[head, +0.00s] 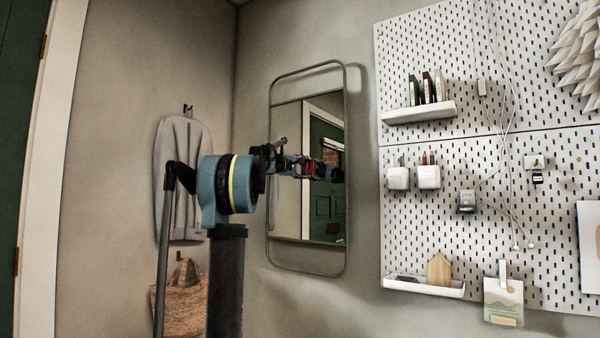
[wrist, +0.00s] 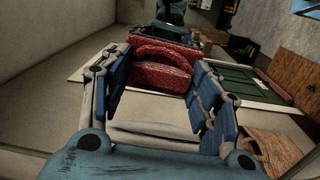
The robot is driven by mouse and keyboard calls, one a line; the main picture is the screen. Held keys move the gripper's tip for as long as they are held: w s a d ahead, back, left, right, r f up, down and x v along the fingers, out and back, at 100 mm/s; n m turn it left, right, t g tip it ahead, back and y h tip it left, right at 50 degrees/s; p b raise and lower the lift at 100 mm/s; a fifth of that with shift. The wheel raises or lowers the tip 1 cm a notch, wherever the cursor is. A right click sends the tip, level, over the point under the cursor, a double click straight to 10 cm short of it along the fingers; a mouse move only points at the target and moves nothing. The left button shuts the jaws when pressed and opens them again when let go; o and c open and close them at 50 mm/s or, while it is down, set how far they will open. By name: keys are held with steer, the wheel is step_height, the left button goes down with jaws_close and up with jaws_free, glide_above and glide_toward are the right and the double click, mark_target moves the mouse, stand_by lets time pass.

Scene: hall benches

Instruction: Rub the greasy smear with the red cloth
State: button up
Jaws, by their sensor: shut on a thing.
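The red cloth (wrist: 160,70) is between the fingers of my gripper (wrist: 161,78) in the wrist view, and the gripper is shut on it. In the head view my gripper (head: 283,162) is in front of the tall wall mirror (head: 308,88), around its mid-height. The real gripper and its reflection run together there, so I cannot tell whether the cloth touches the glass. In the wrist view a second red shape behind the cloth looks like its reflection. I cannot make out the greasy smear in either view.
A white pegboard (head: 450,230) with shelves and small cups is on the wall right of the mirror. A grey garment (head: 180,150) and a woven bag (head: 180,305) hang at left. A green door (head: 20,90) stands at the far left.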

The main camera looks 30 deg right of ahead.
steer(key=w+a, duration=0.4)
steer(key=w, duration=0.7)
steer(key=shift+a, duration=0.35)
stand_by(0.8)
steer(key=v, duration=0.6)
stand_by(0.6)
steer(key=shift+a+r, duration=0.1)
steer(key=shift+r, duration=0.05)
steer(key=v, duration=0.2)
steer(key=shift+s+a, duration=0.2)
steer(key=shift+a, duration=0.15)
stand_by(0.4)
